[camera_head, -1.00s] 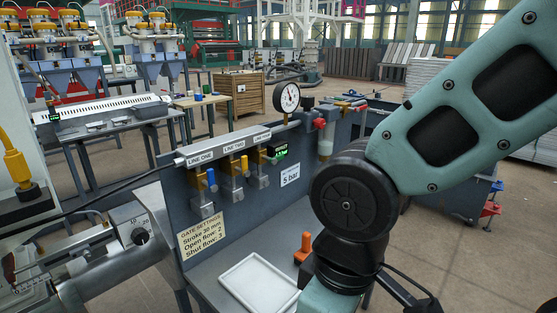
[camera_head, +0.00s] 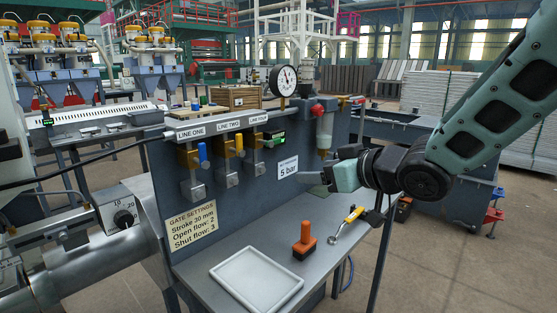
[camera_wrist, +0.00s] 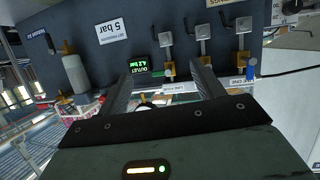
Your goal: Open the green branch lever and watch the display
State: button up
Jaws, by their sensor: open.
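The grey valve panel (camera_head: 235,195) carries a row of valves with labels above them. In the wrist view, the display (camera_wrist: 139,66) reads OUTLET 4.2 bar in green. My gripper (camera_head: 318,177) is open and empty, apart from the panel's right part. Its spread fingers (camera_wrist: 160,85) frame the display and third valve in the wrist view.
A round gauge (camera_head: 284,80) stands on the panel top, with a red knob (camera_head: 317,111) to its right. A "5 bar" sign (camera_head: 287,168) is on the panel.

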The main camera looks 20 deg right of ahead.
jog(key=d+r+t+y+b, duration=0.2)
jog(key=d+y, duration=0.1)
jog(key=d, duration=0.1)
jog(key=n, duration=0.1)
send_near(275, 140)
jog(key=x, duration=0.9)
jog(key=shift+t, duration=0.3)
jog(key=shift+f, duration=0.1)
jog(key=c, duration=1)
